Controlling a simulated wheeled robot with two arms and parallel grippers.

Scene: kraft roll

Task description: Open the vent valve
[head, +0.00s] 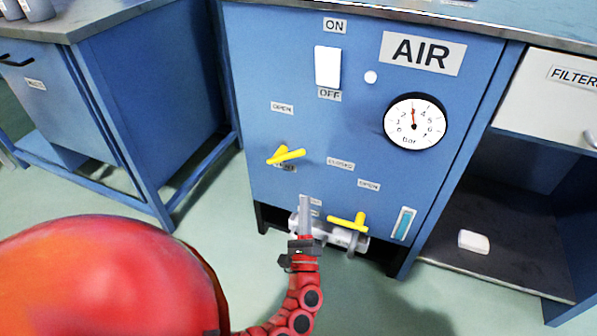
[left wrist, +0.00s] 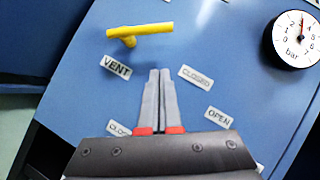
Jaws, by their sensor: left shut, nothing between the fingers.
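The vent valve's yellow handle (head: 287,155) is on the blue panel, lying roughly crosswise, with an OPEN label (head: 282,108) above and a CLOSED label (head: 340,165) to its right. In the left wrist view the yellow handle (left wrist: 140,31) is at the upper left, above the VENT label (left wrist: 116,67). My left gripper (head: 304,198) is shut and empty, below and right of this handle in the head view and apart from it. Its fingertips (left wrist: 160,72) also show in the left wrist view, between the VENT and CLOSED labels. My right gripper is not in view.
A second yellow handle (head: 347,222) sits on a grey pipe fitting low on the panel, close to my left gripper's right. A white switch (head: 328,67) and a pressure gauge (head: 414,121) are higher up. A shelf with a white object (head: 474,242) is at right.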

